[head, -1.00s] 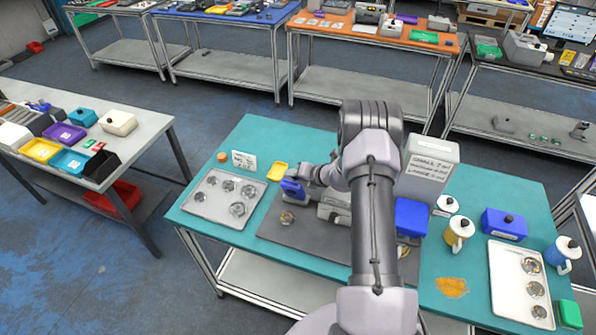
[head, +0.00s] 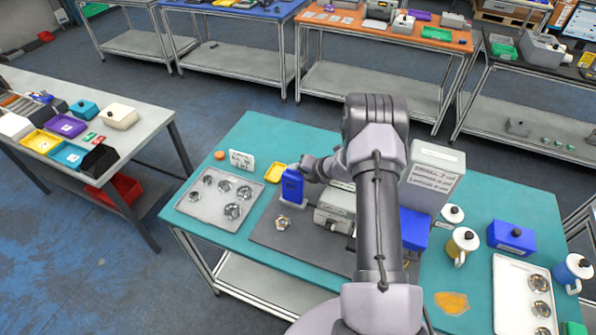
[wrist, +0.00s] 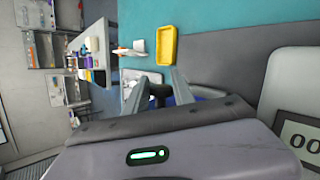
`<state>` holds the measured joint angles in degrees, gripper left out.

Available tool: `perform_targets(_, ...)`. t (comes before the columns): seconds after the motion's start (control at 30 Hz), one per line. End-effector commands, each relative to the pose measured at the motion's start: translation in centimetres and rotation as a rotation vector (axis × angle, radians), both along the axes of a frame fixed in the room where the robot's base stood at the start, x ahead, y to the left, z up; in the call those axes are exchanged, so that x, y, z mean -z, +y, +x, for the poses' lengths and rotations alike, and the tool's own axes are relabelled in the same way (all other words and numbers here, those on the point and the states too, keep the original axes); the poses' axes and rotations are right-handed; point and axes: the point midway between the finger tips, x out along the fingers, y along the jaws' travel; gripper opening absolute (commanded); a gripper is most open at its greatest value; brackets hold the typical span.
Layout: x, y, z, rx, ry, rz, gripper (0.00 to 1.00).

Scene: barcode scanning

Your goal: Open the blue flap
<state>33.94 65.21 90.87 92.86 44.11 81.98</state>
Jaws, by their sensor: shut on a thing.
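The blue flap (head: 292,186) stands nearly upright on a pale base at the left of the grey mat (head: 270,233). My gripper (head: 305,172) is at its upper right edge, reaching in from the right. In the wrist view, the two fingers of my gripper (wrist: 160,82) are shut around a dark knob (wrist: 160,93), with a little blue of the flap visible beside it. Most of the flap is hidden there by my wrist housing.
A yellow tray (head: 281,172) lies just behind the flap. A metal tray with several round parts (head: 226,218) is at the left. A grey device (head: 335,207) stands close on the right, and a tall pale box (head: 433,175) behind my arm.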

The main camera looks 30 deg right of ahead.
Motion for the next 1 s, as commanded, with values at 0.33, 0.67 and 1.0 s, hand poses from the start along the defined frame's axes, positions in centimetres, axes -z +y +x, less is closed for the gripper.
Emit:
perform_targets(0.33, 0.7, 0.2, -0.5, -0.003, 0.014, 0.0, 0.46)
perform_targets(0.67, 0.3, 0.1, -0.3, -0.002, 0.008, 0.0, 0.5)
perform_targets(1.0, -3.8, -1.5, -4.5, 0.001, 0.006, 0.0, 0.5)
